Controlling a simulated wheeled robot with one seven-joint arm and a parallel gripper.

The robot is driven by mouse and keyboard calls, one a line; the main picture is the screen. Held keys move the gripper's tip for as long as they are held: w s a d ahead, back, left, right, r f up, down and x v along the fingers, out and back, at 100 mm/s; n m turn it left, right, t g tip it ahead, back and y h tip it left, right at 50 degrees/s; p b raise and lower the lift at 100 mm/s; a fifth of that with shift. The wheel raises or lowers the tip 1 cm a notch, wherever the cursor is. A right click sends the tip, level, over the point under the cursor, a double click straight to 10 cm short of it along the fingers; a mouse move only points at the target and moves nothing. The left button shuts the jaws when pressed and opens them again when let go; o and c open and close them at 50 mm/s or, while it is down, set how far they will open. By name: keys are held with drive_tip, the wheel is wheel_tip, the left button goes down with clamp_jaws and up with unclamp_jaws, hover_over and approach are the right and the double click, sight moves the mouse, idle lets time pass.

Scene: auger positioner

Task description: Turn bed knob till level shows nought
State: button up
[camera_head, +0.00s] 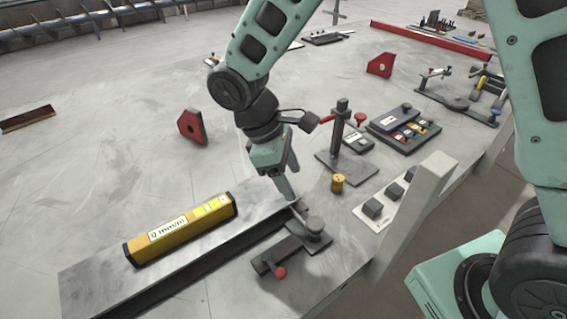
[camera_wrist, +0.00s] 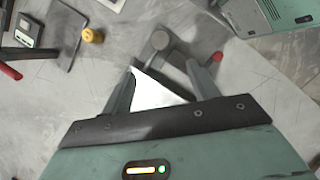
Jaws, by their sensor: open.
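The yellow level (camera_head: 180,230) lies on the long grey bed (camera_head: 85,285), and its label reads "0 mm/m". A round dark grey knob (camera_head: 315,226) stands on a dark block at the bed's near right end, beside a red-tipped lever (camera_head: 279,272). In the wrist view the knob (camera_wrist: 160,41) lies just beyond my fingertips, with the red tip (camera_wrist: 217,57) to its right. My gripper (camera_head: 291,198) is open and points down just behind the knob. Its spread fingers also show in the wrist view (camera_wrist: 163,72). Whether a finger touches the knob cannot be told.
A small yellow cylinder (camera_head: 338,183) and a dark post with a red arm (camera_head: 340,132) stand close to my gripper. Two red brackets (camera_head: 191,126) stand farther back. The table's left is mostly clear.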

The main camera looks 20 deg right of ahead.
drive_tip(key=shift+v, duration=1.5)
drive_tip(key=s+r+m+t+y, duration=0.1)
drive_tip(key=s+r+m+y, duration=0.1)
drive_tip(key=s, duration=0.6)
drive_tip(key=s+r+m+t+y, duration=0.1)
drive_tip(key=s+r+m+y, duration=0.1)
drive_tip(key=s, duration=0.7)
drive_tip(key=shift+d+m+y, duration=0.15)
drive_tip(key=shift+m+y, duration=0.15)
drive_tip(key=shift+m, duration=0.2)
